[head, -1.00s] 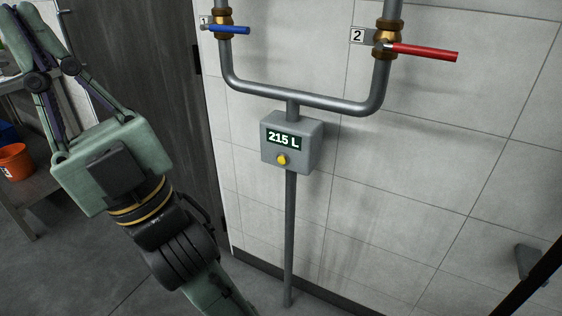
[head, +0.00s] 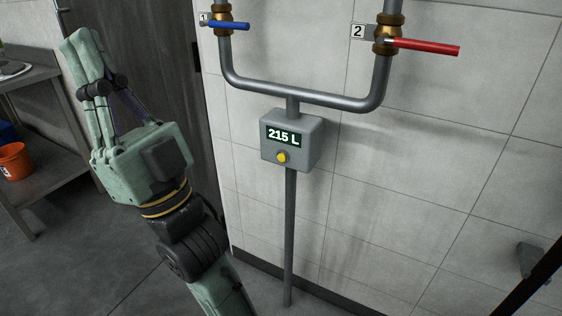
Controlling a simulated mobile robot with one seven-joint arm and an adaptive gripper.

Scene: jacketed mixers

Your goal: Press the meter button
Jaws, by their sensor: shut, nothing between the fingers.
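The meter (head: 304,152) is a grey box on a vertical pipe in front of the tiled wall, at the middle of the head view. Its display (head: 284,136) reads 215 L. The round yellow meter button (head: 282,157) sits on its front face below the display, in plain sight. My gripper (head: 80,40) is at the upper left, pointing up, with its fingers together and empty. It is well to the left of the meter and apart from it.
Above the meter, a U-shaped pipe (head: 300,100) carries valve 1 with a blue handle (head: 228,26) and valve 2 with a red handle (head: 428,47). A metal table (head: 45,100) and an orange bucket (head: 13,161) stand at the far left. A dark door (head: 160,60) is behind my arm.

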